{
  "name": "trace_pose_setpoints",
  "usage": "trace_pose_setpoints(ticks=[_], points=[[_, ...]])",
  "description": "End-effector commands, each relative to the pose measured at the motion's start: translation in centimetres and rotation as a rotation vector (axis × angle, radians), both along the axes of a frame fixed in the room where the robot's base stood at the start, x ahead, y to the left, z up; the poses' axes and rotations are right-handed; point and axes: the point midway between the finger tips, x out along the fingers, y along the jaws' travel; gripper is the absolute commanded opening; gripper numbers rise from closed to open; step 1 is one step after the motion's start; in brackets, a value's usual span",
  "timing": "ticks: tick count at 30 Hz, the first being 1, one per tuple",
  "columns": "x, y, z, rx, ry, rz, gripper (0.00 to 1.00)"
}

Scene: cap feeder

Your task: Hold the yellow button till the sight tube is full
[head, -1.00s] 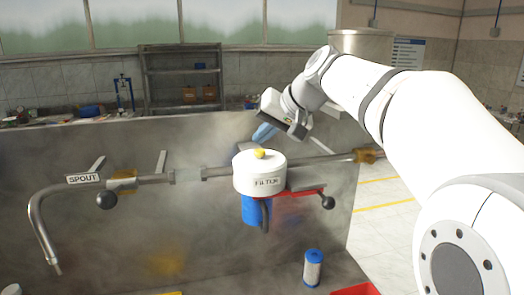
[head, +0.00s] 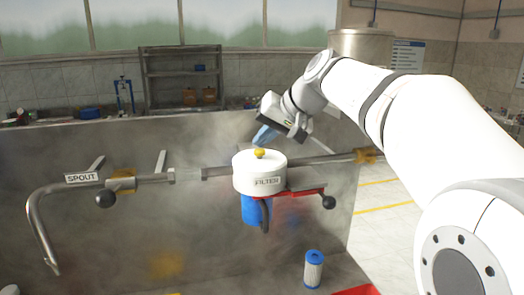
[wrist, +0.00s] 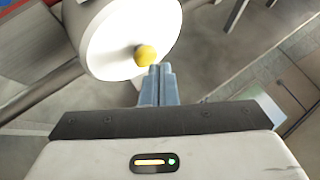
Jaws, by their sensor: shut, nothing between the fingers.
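The yellow button (head: 259,153) sits on top of the white filter housing (head: 245,175), labelled FILTER. The button also shows in the wrist view (wrist: 146,55), on the white round top (wrist: 112,40). My gripper (head: 257,143) is shut and empty, its blue fingers slanting down just behind the button. In the wrist view its fingertips (wrist: 160,69) appear right beside the button; I cannot tell whether they touch it. A pale section of the pipe (head: 187,175), left of the filter, may be the sight tube. I cannot make out any fill level in it.
A spout pipe (head: 42,225) curves down at the left. A blue-and-white cartridge (head: 313,268) stands on the bench at the lower right. A red tray (head: 357,290) shows at the bottom edge.

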Motion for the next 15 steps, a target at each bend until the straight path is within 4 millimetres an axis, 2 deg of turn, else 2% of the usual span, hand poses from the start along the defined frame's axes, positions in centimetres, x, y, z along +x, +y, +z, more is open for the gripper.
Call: trace_pose_setpoints(ticks=[15], points=[[0.01, -0.01, -0.69, 0.000, 0.000, 0.000, 0.00]])
